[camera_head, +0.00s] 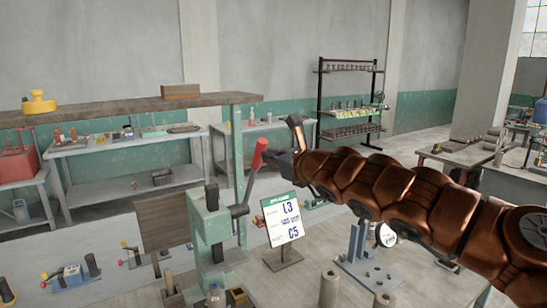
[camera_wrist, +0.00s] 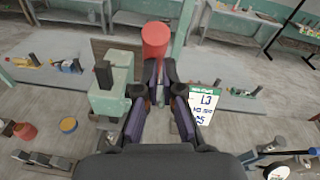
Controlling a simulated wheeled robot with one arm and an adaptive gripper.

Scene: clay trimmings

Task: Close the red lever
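The red lever has a red cylindrical handle (camera_head: 260,152) on a dark shaft (camera_head: 240,208), tilted up and to the right from a green metal stand (camera_head: 212,225). In the wrist view the red handle (camera_wrist: 156,40) shows at the fingertips, with its lower part partly hidden behind them. My gripper (camera_head: 276,158) comes from the right, with its fingertips close beside the handle. In the wrist view my gripper (camera_wrist: 160,68) has a gap between its two fingers. I cannot tell whether they touch the handle.
A sign with L3 and C5 (camera_head: 283,220) stands just right of the lever stand, under my arm. A brown shelf (camera_head: 130,108) spans the back left. Workbenches (camera_head: 130,142) line the wall. Cylinders (camera_head: 330,288) stand low in front.

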